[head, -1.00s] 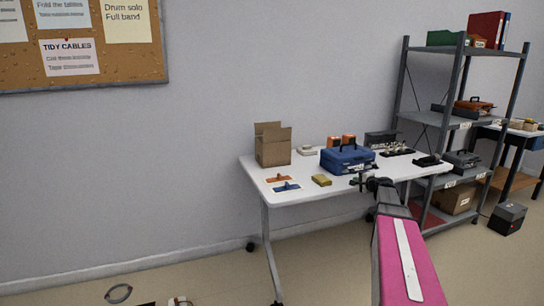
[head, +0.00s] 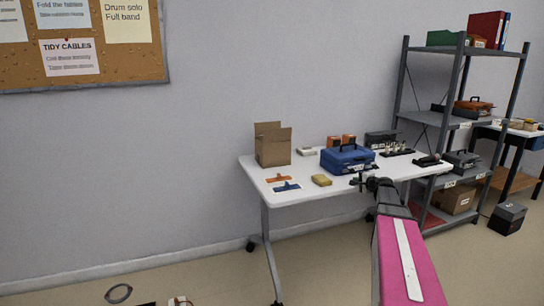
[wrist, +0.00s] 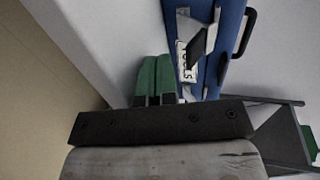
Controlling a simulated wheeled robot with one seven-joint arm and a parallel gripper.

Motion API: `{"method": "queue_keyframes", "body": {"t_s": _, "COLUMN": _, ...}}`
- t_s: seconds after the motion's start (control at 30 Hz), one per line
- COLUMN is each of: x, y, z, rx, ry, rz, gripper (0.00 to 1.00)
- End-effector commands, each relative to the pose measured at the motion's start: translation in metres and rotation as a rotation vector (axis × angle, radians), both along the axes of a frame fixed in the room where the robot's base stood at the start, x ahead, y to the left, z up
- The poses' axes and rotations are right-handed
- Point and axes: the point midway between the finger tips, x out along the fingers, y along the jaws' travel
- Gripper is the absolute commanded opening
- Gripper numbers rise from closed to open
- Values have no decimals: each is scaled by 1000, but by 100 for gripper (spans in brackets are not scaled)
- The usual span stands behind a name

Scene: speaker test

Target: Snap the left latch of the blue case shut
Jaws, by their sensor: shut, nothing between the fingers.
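The blue case (head: 345,162) stands on the white table with its lid down and its dark handle on top. In the wrist view the case (wrist: 232,42) fills the upper middle, with a pale label and a silver and dark latch (wrist: 201,42) sticking out from its front. I cannot tell from this view which of its latches this is. My gripper (wrist: 156,62) is shut and empty, its green fingers side by side, just left of the latch and apart from it. In the head view my gripper (head: 358,183) is in front of the case near the table's front edge.
A cardboard box (head: 273,150) stands on the table (head: 315,194) at the left. Dark equipment stands right of the case. A grey shelf (head: 404,90) stands beyond the table.

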Motion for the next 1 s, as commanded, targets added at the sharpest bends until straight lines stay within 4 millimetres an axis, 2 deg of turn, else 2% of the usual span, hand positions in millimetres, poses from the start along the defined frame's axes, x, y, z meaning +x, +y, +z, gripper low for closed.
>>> {"method": "queue_keyframes", "body": {"t_s": 1.0, "x": 15, "y": 5, "z": 6, "rx": 0, "ry": 0, "rz": 0, "gripper": 0}}
